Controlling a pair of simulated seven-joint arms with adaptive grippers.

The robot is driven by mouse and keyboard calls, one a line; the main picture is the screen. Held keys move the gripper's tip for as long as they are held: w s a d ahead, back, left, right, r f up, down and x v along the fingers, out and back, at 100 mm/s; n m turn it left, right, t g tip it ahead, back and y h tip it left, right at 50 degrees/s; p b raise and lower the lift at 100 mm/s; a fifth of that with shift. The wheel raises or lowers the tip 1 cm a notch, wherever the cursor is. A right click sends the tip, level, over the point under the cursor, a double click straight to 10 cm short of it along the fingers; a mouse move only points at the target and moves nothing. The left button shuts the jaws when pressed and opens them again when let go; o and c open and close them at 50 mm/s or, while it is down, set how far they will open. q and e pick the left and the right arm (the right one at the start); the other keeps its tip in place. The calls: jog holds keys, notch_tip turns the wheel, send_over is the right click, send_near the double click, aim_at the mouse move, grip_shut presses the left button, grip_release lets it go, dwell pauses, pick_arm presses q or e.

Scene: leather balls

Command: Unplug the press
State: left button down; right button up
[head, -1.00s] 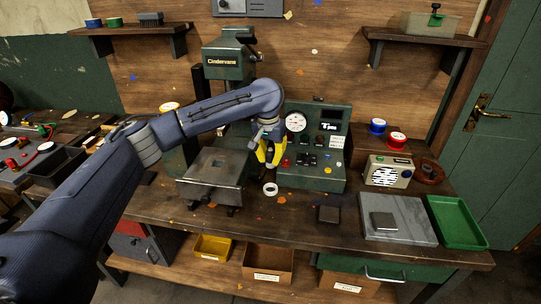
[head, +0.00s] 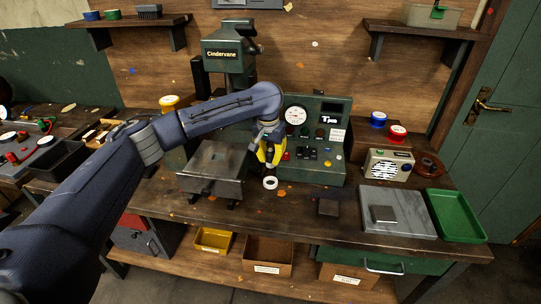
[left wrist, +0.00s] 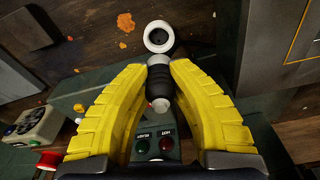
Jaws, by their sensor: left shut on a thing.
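The press (head: 232,54), dark green and marked Cindervane, stands at the back of the bench, with its grey metal bed (head: 212,165) in front. In the head view my left gripper (head: 268,162) is in front of the green control panel (head: 315,165), fingers pointing down. In the left wrist view its yellow fingers (left wrist: 160,68) are shut on a black ribbed plug-like piece (left wrist: 160,84) with pale metal ends. A white ring (left wrist: 158,37) with a dark centre lies just beyond the piece; I cannot tell whether they touch. My right gripper is not in view.
A cream radio-like box (head: 387,168) and a green tray (head: 456,217) are to the right. A grey slab (head: 412,222) lies near the front edge. Yellow (head: 212,240) and brown bins stand on the lower shelf.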

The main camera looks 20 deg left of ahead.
pick_arm(q)
jog(key=shift+f, duration=1.35)
jog(key=shift+f, duration=0.15)
